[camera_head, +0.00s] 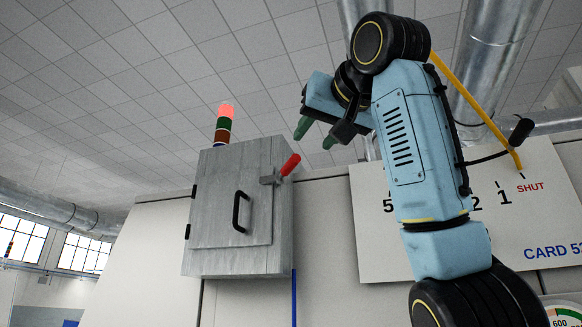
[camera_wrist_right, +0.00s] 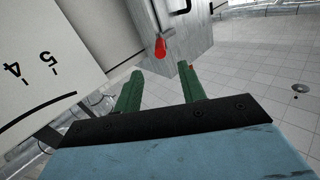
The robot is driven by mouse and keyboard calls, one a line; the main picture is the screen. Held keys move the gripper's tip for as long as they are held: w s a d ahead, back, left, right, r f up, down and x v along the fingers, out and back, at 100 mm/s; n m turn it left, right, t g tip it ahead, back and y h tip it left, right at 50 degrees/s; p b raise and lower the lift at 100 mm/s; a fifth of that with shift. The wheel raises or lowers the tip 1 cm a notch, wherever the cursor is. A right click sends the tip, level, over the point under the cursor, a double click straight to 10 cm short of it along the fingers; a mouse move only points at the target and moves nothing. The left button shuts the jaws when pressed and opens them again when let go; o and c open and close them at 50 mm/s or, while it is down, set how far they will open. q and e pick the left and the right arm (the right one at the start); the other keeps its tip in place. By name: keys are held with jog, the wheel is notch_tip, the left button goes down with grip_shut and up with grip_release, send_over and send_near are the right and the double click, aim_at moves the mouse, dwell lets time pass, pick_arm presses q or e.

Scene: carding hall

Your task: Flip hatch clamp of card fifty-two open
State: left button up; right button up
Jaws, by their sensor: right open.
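The hatch clamp is a small grey metal catch (camera_head: 270,179) with a red handle (camera_head: 290,165), at the right edge of the hatch door (camera_head: 222,205) on a grey metal box. In the head view its handle tilts up and right. The door, with a black pull handle (camera_head: 238,212), looks closed. My right gripper (camera_head: 315,136) is open and empty, above and right of the red handle. In the right wrist view the red handle (camera_wrist_right: 160,46) shows beyond the gap between my green fingertips (camera_wrist_right: 160,76), not touched. My left gripper is out of view.
A white scale board (camera_head: 375,225) marked CARD 5, cut off by the frame, stands right of the box, partly behind my right arm. A yellow lever (camera_head: 475,110) with a black knob (camera_head: 521,131) stands before it. A red-topped signal lamp (camera_head: 224,122) is above the box.

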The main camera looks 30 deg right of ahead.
aim_at(290, 170)
jog(key=w+p, duration=0.1)
jog(key=w, duration=0.3)
jog(key=w+d+p, duration=0.1)
jog(key=w+p, duration=0.1)
jog(key=w, duration=0.1)
jog(key=w+d+p, duration=0.1)
jog(key=w+p, duration=0.1)
jog(key=w, duration=0.2)
jog(key=shift+w+r, duration=0.2)
jog(key=shift+w, duration=0.15)
jog(key=shift+w+d+f, duration=0.1)
jog(key=shift+w+d, duration=0.05)
jog(key=shift+w, duration=0.5)
jog(key=shift+c, duration=0.4)
grip_shut()
